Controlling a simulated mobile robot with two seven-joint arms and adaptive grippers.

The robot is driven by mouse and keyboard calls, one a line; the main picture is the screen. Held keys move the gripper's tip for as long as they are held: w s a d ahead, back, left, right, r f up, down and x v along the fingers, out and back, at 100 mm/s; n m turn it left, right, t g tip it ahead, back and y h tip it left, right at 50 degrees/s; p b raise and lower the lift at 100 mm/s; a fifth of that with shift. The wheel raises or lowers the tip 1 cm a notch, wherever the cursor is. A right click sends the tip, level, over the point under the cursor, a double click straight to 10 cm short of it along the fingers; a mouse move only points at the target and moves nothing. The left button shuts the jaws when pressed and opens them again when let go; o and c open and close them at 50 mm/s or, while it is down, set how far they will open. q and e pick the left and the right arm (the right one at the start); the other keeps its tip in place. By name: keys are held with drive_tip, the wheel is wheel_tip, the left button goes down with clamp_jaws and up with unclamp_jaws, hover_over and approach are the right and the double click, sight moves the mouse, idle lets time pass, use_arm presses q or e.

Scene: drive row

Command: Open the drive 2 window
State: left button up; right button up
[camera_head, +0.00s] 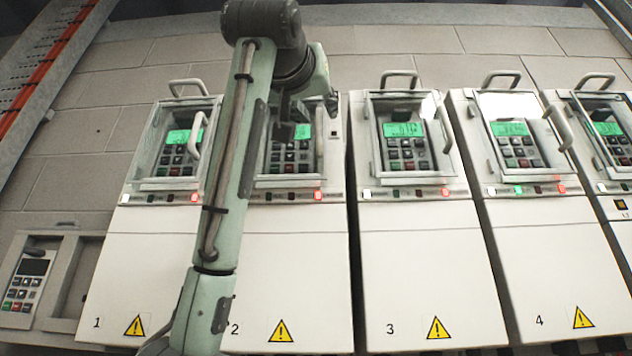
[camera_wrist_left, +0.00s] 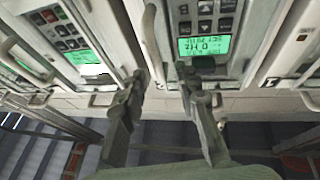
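The drive 2 window (camera_head: 289,182) is a clear pane in a pale frame over a keypad and green display. It looks closed; my left arm covers its left part. Its curved handle (camera_head: 320,152) stands upright on the right side. In the left wrist view, which is upside down, this handle (camera_wrist_left: 150,38) shows left of the green display. My left gripper (camera_head: 309,118) is open at the handle's upper end. In the left wrist view, the gripper's (camera_wrist_left: 162,75) two fingers are apart, with the handle end appearing between them. Contact cannot be told. My right gripper is not in view.
Drive 1 (camera_head: 140,255), drive 3 (camera_head: 425,270) and drive 4 (camera_head: 545,265) stand beside drive 2 (camera_head: 290,265), with similar windows and handles. Fixed loop handles top the cabinets, one of them above drive 3 (camera_head: 398,75). A recessed panel (camera_head: 28,285) is at lower left.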

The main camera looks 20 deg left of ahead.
use_arm(q)
drive_tip(key=shift+w, duration=0.2)
drive_tip(key=shift+c, duration=0.4)
clamp_jaws()
drive_tip(key=shift+s+a, duration=0.1)
